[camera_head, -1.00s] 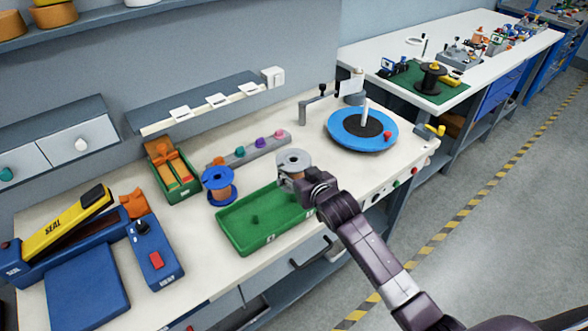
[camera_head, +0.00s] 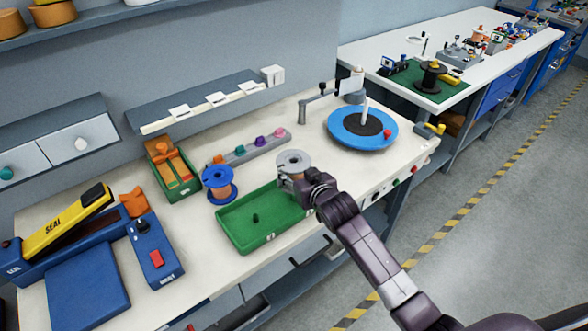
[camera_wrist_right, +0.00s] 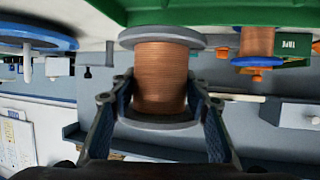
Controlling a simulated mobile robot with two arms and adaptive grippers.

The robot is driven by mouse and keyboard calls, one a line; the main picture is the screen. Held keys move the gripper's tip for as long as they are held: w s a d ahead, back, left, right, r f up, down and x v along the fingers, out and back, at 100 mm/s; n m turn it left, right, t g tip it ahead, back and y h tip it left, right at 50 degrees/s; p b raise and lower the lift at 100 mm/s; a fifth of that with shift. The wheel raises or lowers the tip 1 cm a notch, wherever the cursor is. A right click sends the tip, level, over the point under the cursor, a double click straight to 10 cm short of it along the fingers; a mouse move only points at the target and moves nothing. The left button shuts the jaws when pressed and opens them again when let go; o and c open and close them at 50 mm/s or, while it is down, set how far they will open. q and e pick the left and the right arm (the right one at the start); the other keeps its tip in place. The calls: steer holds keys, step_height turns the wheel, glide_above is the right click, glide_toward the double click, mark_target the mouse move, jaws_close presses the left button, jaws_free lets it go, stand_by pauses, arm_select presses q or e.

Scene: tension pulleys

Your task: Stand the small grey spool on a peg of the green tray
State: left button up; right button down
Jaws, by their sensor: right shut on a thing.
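The small grey spool (camera_head: 294,162), wound with copper wire, is upright at the right end of the green tray (camera_head: 240,241). My right gripper (camera_head: 299,187) is shut on it. In the right wrist view, which looks upside down, the spool (camera_wrist_right: 160,78) sits between the two fingers, with its lower flange close to the tray (camera_wrist_right: 200,12). I cannot tell whether it touches the tray or is around a peg. One short green peg (camera_head: 255,219) stands bare in the left part of the tray. The tray's right end is partly hidden by the spool and gripper. My left gripper is not in view.
A blue spool (camera_head: 218,183) stands just behind the tray's left part. A green box (camera_head: 172,170), a grey bar with coloured knobs (camera_head: 250,150) and a blue turntable (camera_head: 345,140) are further back. A yellow and blue sealer (camera_head: 70,225) is at left.

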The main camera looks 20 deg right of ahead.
steer(key=shift+f+b, duration=0.45)
steer(key=shift+f, duration=0.45)
stand_by(0.5)
steer(key=shift+f, duration=0.25)
steer(key=shift+w+f+b, duration=0.1)
steer(key=shift+f+b, duration=0.45)
steer(key=shift+f, duration=0.75)
stand_by(0.5)
steer(key=shift+f, duration=0.1)
stand_by(0.4)
steer(key=shift+f+b, duration=0.8)
steer(key=shift+f, duration=0.55)
